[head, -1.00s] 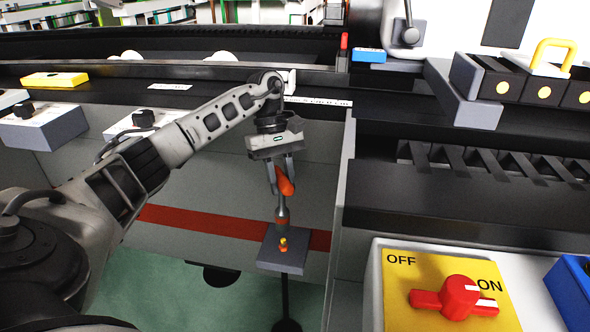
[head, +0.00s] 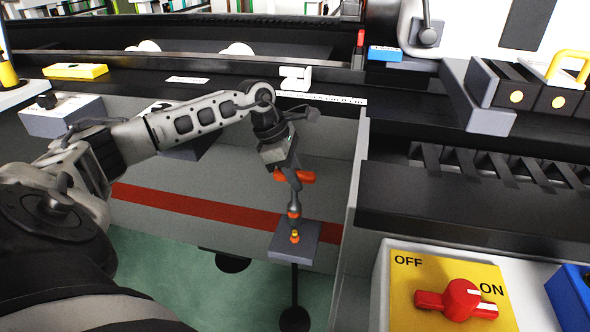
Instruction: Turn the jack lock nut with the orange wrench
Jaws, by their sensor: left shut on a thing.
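My left gripper (head: 293,181) is shut on the orange wrench (head: 308,176). The wrench's orange handle shows on both sides of the fingers, lying crosswise in the picture. Below the fingers a grey shaft with an orange band runs down to the jack lock nut (head: 295,237), a small yellow and orange piece on a grey block (head: 310,243). The shaft's lower end is at or just above the nut; I cannot tell whether they touch. My right gripper is out of view.
A yellow panel (head: 405,290) with a red OFF/ON knob (head: 460,299) stands at the lower right, next to a blue box (head: 572,292). A dark rail (head: 420,205) runs along the right. Green floor (head: 180,270) is open at the lower left.

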